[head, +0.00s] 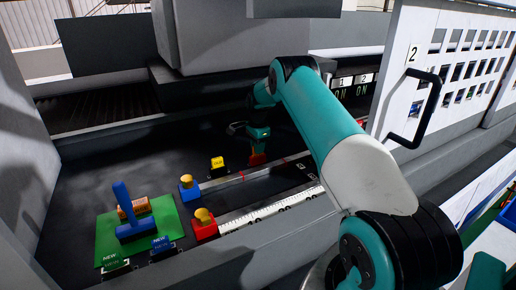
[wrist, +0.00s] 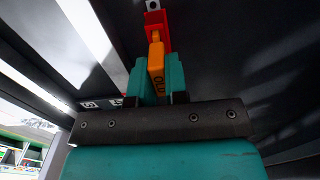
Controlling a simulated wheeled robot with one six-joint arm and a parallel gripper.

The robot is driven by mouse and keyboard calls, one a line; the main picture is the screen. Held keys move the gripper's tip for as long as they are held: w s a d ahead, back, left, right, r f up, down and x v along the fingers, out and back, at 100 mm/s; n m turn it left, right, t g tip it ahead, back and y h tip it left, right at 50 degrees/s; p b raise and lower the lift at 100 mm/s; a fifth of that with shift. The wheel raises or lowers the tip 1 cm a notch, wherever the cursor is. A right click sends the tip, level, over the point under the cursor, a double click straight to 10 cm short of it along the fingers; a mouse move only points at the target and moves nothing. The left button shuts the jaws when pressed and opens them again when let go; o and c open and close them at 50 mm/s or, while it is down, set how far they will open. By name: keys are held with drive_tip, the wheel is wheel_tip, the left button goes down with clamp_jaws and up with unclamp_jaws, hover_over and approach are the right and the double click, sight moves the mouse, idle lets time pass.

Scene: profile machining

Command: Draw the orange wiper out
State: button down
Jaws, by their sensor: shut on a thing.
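The orange wiper (wrist: 156,62), marked OLD, stands between the two teal fingers of my gripper (wrist: 156,80) in the wrist view. The gripper is shut on it. The wiper's far end meets a red holder (wrist: 156,28); I cannot tell how deep it sits there. In the head view my gripper (head: 258,142) is at the back of the machine bed, just above the red holder (head: 257,159). The wiper is mostly hidden there by the gripper.
A green mat (head: 170,222) at front left holds a blue upright piece (head: 124,202) and an orange-brown block (head: 140,206). Blue (head: 189,193) and red (head: 205,231) blocks with yellow tops stand by the rails (head: 270,208). A white door with a black handle (head: 413,112) is at right.

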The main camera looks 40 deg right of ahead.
drive_tip(key=shift+r+p, duration=0.55)
drive_tip(key=shift+r, duration=0.65)
drive_tip(key=shift+r, duration=0.15)
drive_tip(key=shift+r+p, duration=0.3)
drive_tip(key=shift+r, duration=0.15)
drive_tip(key=shift+r+p, duration=1.1)
drive_tip(key=shift+r, duration=0.9)
